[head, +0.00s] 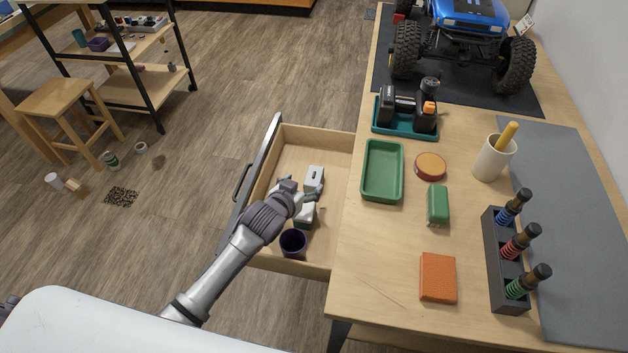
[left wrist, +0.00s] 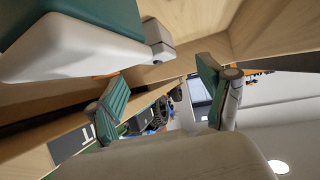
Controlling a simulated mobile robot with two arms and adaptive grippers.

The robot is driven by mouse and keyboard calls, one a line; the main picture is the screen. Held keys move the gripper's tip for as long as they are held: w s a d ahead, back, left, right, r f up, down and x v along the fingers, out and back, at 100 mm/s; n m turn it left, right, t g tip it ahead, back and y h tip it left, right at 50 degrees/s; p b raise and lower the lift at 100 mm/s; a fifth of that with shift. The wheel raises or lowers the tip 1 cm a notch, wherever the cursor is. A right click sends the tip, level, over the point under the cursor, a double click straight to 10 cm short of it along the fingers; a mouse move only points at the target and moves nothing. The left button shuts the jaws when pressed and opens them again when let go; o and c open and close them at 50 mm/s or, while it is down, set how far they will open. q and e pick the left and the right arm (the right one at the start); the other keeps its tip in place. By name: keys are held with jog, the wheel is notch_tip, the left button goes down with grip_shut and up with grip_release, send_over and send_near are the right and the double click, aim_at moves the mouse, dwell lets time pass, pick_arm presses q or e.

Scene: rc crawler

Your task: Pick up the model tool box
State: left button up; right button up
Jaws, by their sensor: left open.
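My left gripper (head: 309,196) reaches into the open drawer (head: 313,143), open and with nothing between its fingers. A white box with a dark green part (head: 304,215) lies in the drawer beside the gripper, partly covered by it; this may be the model tool box. In the left wrist view a white and green box (left wrist: 85,45) looms large at upper left, outside the open fingers (left wrist: 162,85). A smaller pale box with a dark spot (head: 314,174) lies just beyond the gripper; a grey-white block (left wrist: 158,40) shows in the wrist view. My right gripper is out of view.
A dark purple cup (head: 293,243) stands in the drawer's near end. The drawer walls surround the gripper closely. On the workbench (head: 380,240) are a green tray (head: 366,172), a green block (head: 437,204), an orange block (head: 438,277) and a driver rack (head: 492,255).

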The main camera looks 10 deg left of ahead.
aim_at(314, 175)
pick_arm(q)
jog(key=x, duration=0.5)
jog(key=shift+w+d+r, duration=0.1)
jog(key=shift+d+r, duration=0.2)
jog(key=shift+c, duration=0.4)
jog(key=c, duration=1.2)
